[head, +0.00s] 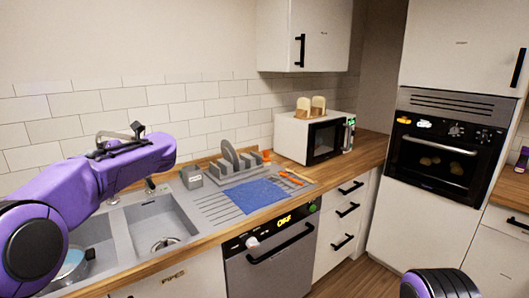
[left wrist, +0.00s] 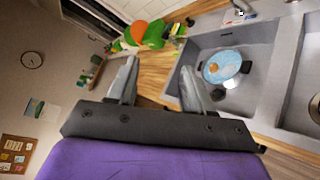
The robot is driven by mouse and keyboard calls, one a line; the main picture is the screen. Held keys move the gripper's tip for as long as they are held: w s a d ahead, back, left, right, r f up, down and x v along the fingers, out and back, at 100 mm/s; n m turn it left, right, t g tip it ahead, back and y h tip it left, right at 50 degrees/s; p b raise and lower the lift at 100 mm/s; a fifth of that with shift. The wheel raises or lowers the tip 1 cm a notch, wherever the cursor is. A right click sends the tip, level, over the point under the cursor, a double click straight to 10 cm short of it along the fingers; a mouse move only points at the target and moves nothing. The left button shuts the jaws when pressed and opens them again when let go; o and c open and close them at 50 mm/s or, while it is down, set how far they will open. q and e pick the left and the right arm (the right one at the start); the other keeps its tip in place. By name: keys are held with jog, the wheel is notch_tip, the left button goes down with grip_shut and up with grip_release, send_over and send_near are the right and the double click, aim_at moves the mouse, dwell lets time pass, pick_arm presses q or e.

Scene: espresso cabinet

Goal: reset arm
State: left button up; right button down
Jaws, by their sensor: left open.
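My left arm, purple with dark joints, reaches in from the left in the head view, raised over the sink. In the left wrist view, my left gripper (left wrist: 157,85) is open, its two grey fingers spread apart with nothing between them. The wooden counter edge and the sink lie beyond the fingers. In the head view, a purple and black piece of my right arm shows at the bottom right; its gripper is out of view.
A dish rack (head: 237,163), blue mat (head: 256,194) and white microwave (head: 293,138) stand along the counter. A dishwasher (head: 272,265) is below. A built-in oven (head: 440,158) is at the right. Colourful items (left wrist: 150,35) stand near the wall.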

pick_arm(q)
jog(key=w+d+f+m+t, duration=0.25)
jog(key=f+m+t, duration=0.65)
jog(key=f+m, duration=0.8)
jog(key=s+d+f+m+h+b, duration=0.1)
jog(key=s+d+f+m+h, duration=0.15)
jog(key=f, duration=0.35)
jog(key=s+d+f+m+t+h, duration=0.1)
jog(key=s+f+m+h, duration=0.2)
jog(key=f, duration=0.4)
jog(key=s+d+f+m+h+b, duration=0.1)
jog(key=s+f+m, duration=0.25)
jog(key=f, duration=0.25)
jog(key=s+d+f+m+g+h, duration=0.35)
jog(key=s+f+m, duration=0.25)
jog(key=s+f, duration=0.95)
jog(key=s+d+f+m+g+h+b, duration=0.1)
jog(key=s+f+g, duration=0.1)
jog(key=s, duration=0.8)
jog(key=s+f+m+g+h+b, duration=0.1)
jog(key=s+f+g, duration=0.2)
jog(key=s, duration=0.8)
jog(key=shift+s+d+f, duration=0.25)
jog(key=shift+d+f, duration=0.1)
jog(key=shift+f, duration=0.6)
pick_arm(e)
notch_tip(320, 180, down, 4)
jog(key=shift+a, duration=0.1)
